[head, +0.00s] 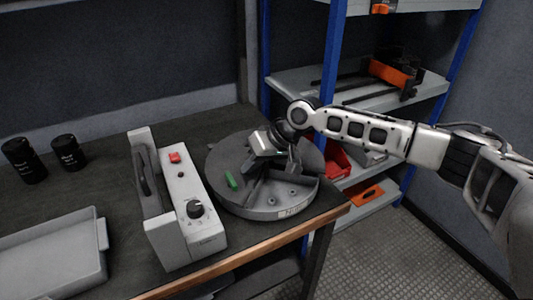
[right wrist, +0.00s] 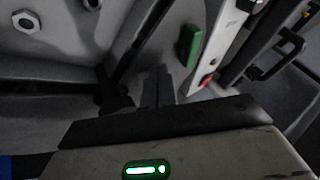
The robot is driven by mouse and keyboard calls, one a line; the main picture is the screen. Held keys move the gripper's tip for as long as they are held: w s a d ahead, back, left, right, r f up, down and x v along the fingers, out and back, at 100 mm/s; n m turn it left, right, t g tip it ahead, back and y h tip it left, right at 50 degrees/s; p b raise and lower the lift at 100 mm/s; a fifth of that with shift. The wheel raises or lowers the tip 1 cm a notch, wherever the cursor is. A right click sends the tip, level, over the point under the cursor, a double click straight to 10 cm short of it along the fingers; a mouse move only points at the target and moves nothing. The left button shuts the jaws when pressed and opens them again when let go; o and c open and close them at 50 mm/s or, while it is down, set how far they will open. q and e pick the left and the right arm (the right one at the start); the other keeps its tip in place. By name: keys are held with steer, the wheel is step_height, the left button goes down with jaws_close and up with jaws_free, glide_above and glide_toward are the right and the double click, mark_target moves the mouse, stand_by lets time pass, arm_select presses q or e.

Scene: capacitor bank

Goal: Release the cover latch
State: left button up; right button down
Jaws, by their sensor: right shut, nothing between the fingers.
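A round grey unit (head: 262,204) with a dark top sits on the dark bench. A small green tab (head: 231,180), perhaps the cover latch, stands on the left part of its top. The tab also shows in the right wrist view (right wrist: 188,45), above and to the right of the fingers. My right gripper (head: 257,174) points down over the middle of the round unit, to the right of the tab and apart from it. Its dark fingers (right wrist: 160,88) are together and empty. Whether the fingertips touch the unit is unclear. My left gripper is out of view.
A grey control box (head: 184,212) with a red button, black knob and dark handle stands just left of the round unit. A grey tray (head: 103,236) lies at front left, and two black canisters (head: 68,152) stand behind it. Blue-post shelving (head: 331,60) rises beyond the bench's right end.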

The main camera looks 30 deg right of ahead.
mark_target(231, 181)
steer(key=shift+s+a+r, duration=0.1)
steer(key=shift+a, duration=1.1)
steer(key=shift+w+n+g+p, duration=0.2)
steer(key=shift+n+g+p, duration=0.2)
steer(key=shift+n, duration=0.4)
